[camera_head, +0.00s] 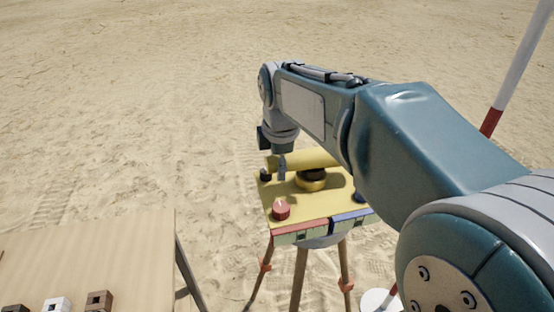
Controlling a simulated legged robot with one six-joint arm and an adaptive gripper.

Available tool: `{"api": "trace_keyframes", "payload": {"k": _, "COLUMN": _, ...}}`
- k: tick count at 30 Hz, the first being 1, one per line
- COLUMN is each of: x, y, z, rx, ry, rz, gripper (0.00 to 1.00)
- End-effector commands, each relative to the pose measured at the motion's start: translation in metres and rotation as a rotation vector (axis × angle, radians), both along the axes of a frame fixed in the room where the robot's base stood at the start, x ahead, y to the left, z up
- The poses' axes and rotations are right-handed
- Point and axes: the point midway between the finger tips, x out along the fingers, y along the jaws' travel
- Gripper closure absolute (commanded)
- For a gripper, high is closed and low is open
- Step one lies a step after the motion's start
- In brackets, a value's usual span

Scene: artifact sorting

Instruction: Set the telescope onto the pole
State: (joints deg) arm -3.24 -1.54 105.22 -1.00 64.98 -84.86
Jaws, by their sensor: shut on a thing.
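The telescope (308,158), a yellow tube with a black end at its left, is over the back part of a yellow board on a tripod. My gripper (282,172) points down at the tube's left part and is shut on it; the arm partly hides the fingers. A short round post with a dark brown top and a yellow base (311,184) stands on the board just below the tube. I cannot tell whether tube and post touch. A red-and-white striped pole (507,89) stands at the far right, partly hidden by my arm.
The yellow board (311,207) carries a red knob (281,209) at the front left, with red and blue strips along its front edge. A wooden table (95,255) with several small blocks is at the lower left. Open sand lies behind.

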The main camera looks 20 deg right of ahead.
Motion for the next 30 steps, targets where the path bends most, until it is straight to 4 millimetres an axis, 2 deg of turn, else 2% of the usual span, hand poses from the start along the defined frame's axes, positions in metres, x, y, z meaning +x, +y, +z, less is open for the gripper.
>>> {"api": "trace_keyframes", "payload": {"k": 15, "x": -0.0036, "y": -0.0005, "z": -0.0044, "rx": -0.002, "ry": 0.013, "rz": 0.028, "gripper": 0.96}}
{"api": "trace_keyframes", "payload": {"k": 16, "x": -0.0036, "y": -0.0005, "z": -0.0045, "rx": -0.002, "ry": 0.013, "rz": 0.027, "gripper": 0.31}}
{"api": "trace_keyframes", "payload": {"k": 18, "x": -0.0035, "y": -0.0005, "z": -0.0041, "rx": -0.002, "ry": 0.012, "rz": 0.027, "gripper": 0.01}}
{"api": "trace_keyframes", "payload": {"k": 30, "x": -0.0025, "y": -0.0001, "z": -0.0012, "rx": 0.0, "ry": 0.004, "rz": 0.027, "gripper": 0.01}}
